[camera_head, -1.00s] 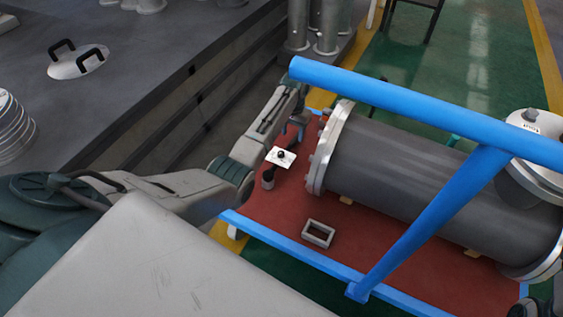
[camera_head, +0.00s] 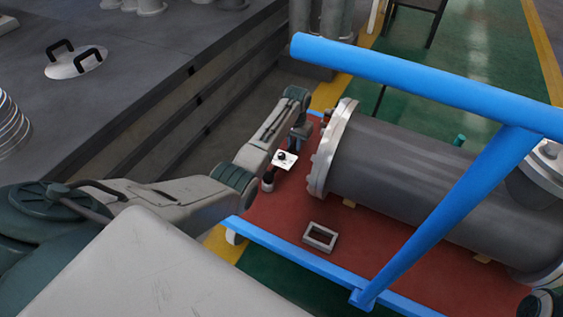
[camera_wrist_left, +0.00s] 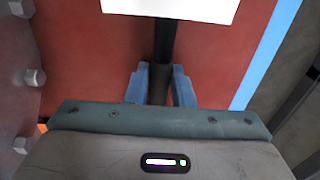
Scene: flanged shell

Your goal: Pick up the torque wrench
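A dark rod with a white plate, which I take for the torque wrench, is over the red cart deck. In the head view the white plate (camera_head: 285,160) carries a black knob, and a black piece with a grey end (camera_head: 267,185) shows below it. In the left wrist view the dark rod (camera_wrist_left: 163,45) runs up under the white plate (camera_wrist_left: 172,8). My left gripper (camera_head: 295,144) is at the rod, with one blue finger on each side (camera_wrist_left: 160,80). The fingers are close to the rod; a firm grip cannot be made out. My right gripper is not visible.
A large grey flanged cylinder (camera_head: 410,180) lies on the red deck (camera_head: 285,215) just right of my gripper. Blue rails (camera_head: 400,80) frame the cart. A small grey rectangular frame (camera_head: 320,237) lies on the deck. A dark platform edge (camera_head: 150,120) is at left.

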